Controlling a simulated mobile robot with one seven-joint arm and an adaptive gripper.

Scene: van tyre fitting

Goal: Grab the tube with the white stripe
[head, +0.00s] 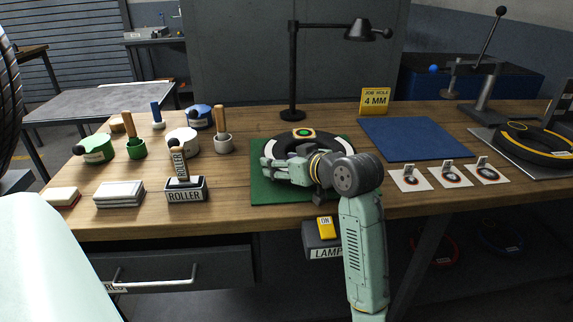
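A black ring-shaped tube with white sections (284,146) lies on the green mat (275,194) in the middle of the bench. A green and orange patch (304,133) sits on its far side. My gripper (265,166) is low over the mat, pointing left, with its fingers at the tube's near left side. My gripper and wrist hide the near part of the tube. I cannot tell whether the fingers touch it or how far apart they are.
A lamp (292,70) stands behind the mat. The roller block (186,190), pots and brushes are at left. A blue mat (410,138), several white cards and a black tyre with a yellow stripe (530,143) are at right. Coloured rings lie under the bench.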

